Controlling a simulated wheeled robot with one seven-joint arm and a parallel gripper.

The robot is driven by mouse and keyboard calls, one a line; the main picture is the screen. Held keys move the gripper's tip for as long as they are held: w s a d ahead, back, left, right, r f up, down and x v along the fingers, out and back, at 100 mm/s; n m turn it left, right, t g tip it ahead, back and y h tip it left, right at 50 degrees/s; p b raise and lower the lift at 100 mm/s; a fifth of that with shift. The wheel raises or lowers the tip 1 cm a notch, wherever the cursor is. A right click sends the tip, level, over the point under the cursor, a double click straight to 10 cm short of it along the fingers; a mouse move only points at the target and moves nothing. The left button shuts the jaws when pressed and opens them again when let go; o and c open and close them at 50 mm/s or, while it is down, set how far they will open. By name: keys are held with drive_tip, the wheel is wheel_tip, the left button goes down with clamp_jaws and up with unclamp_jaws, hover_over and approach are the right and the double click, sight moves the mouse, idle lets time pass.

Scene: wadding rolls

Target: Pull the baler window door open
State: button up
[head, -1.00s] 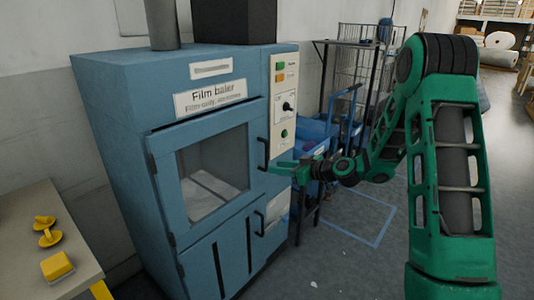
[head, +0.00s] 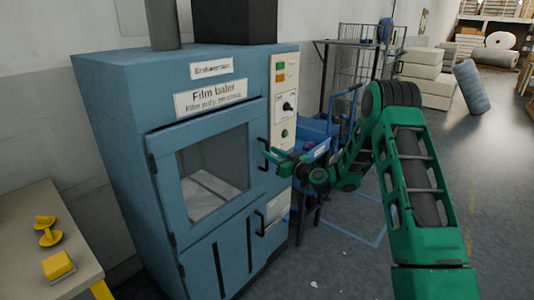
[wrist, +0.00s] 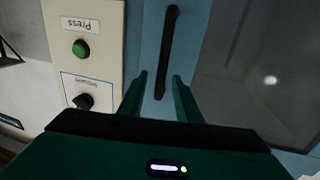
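The blue film baler (head: 110,130) has a window door (head: 165,150) with a dark glass pane, and it looks shut. The door's black upright handle (head: 262,150) is on its right edge; it also shows in the wrist view (wrist: 167,50). My gripper (head: 268,156) is at this handle, reaching in from the right. In the wrist view my green fingers (wrist: 159,76) are apart, with the lower part of the handle showing between them. I cannot tell how deep the handle lies between the fingertips, and no grip on it shows.
A control panel (head: 284,105) with a knob and buttons is right of the handle. A lower door (head: 235,255) has its own black handle. Blue bins (head: 318,135) and a wire cage (head: 350,65) stand behind my arm. A table (head: 25,235) with yellow items is at left.

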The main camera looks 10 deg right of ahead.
drive_tip(key=shift+x, duration=1.65)
clamp_jaws()
drive_tip(key=shift+d, duration=0.15)
